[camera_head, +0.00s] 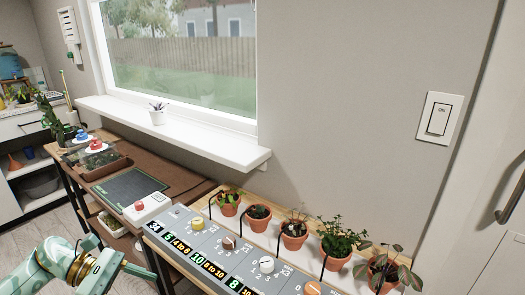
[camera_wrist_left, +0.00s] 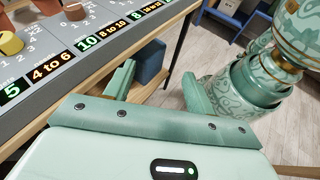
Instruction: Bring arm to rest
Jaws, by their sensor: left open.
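My left arm enters the head view at the lower left, pale green with gold rings. Its gripper (camera_head: 128,268) is in front of the bench, near the left end of the grey control panel (camera_head: 197,240). In the left wrist view the two green fingers of the left gripper (camera_wrist_left: 158,88) are spread apart, with nothing between them. They point past the front edge of the panel (camera_wrist_left: 45,110), over the floor. My right gripper is in neither view.
Several potted plants, one in a terracotta pot (camera_head: 294,240), stand behind the panel's knobs. A dark mat (camera_head: 133,186) and a seed tray (camera_head: 97,165) lie further left. A blue box (camera_wrist_left: 150,60) sits under the bench. Wooden floor (camera_wrist_left: 205,55) is open in front.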

